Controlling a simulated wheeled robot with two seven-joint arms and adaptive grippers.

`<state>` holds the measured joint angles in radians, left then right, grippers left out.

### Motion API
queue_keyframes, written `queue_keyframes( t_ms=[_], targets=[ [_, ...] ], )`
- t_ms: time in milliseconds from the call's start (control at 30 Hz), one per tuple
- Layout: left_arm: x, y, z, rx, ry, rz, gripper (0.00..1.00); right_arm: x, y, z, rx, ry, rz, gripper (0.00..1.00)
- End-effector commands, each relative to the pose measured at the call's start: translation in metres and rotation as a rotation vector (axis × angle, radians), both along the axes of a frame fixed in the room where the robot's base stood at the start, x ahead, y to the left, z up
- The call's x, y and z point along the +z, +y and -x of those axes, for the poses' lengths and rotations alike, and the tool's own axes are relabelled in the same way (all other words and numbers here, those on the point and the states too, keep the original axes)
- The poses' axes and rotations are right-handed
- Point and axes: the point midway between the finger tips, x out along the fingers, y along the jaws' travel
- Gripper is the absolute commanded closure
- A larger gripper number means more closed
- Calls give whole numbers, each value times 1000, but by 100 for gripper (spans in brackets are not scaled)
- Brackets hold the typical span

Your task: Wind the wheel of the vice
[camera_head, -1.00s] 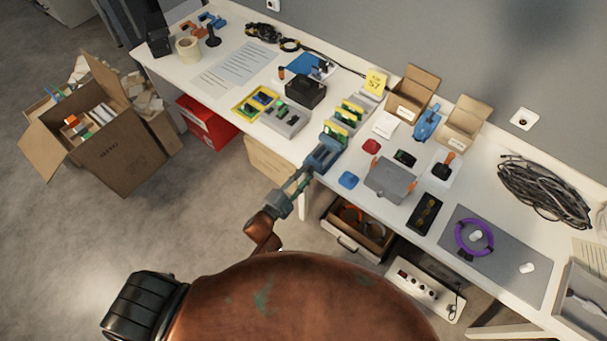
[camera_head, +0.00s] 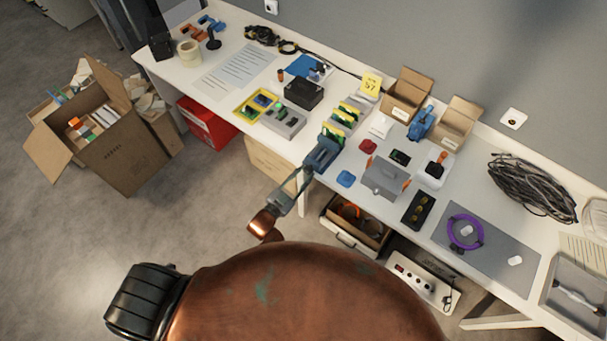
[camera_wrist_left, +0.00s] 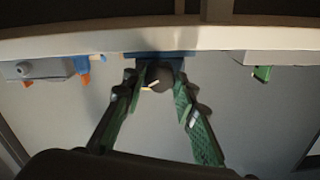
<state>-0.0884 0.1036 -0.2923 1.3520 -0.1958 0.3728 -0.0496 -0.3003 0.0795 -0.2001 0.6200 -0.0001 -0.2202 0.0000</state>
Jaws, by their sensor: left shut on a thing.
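A blue vice (camera_head: 322,153) sits at the front edge of the white table, with a green and yellow piece at its top. My left gripper (camera_head: 302,177) reaches up from the front to the vice. In the left wrist view, the vice (camera_wrist_left: 166,56) shows as a blue block at the table edge. Its dark round wheel (camera_wrist_left: 160,78), with pale yellow marks, sits between the green-padded fingertips of my left gripper (camera_wrist_left: 161,82). The fingers are shut on the wheel, one on each side. The wheel is too small to make out in the head view. My right gripper is out of view.
A grey box (camera_head: 384,178) with orange handles and a blue piece (camera_head: 345,179) lie right of the vice. A grey device (camera_head: 283,121) is to its left. A carton (camera_head: 128,160) stands on the floor at left.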

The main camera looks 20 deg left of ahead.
Motion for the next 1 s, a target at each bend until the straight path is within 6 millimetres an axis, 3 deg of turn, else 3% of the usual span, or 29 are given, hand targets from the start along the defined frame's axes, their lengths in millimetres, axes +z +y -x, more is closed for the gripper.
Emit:
queue_keyframes(
  t_ms=[600,633,867,1000],
  targets=[
    [-2,0,1,-1,17,35,98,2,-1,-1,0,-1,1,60],
    [-2,0,1,-1,17,35,72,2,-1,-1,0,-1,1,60],
    [-1,0,1,0,15,35,56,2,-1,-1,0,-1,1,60],
    [-1,0,0,-1,14,35,56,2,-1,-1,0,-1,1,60]
  ],
)
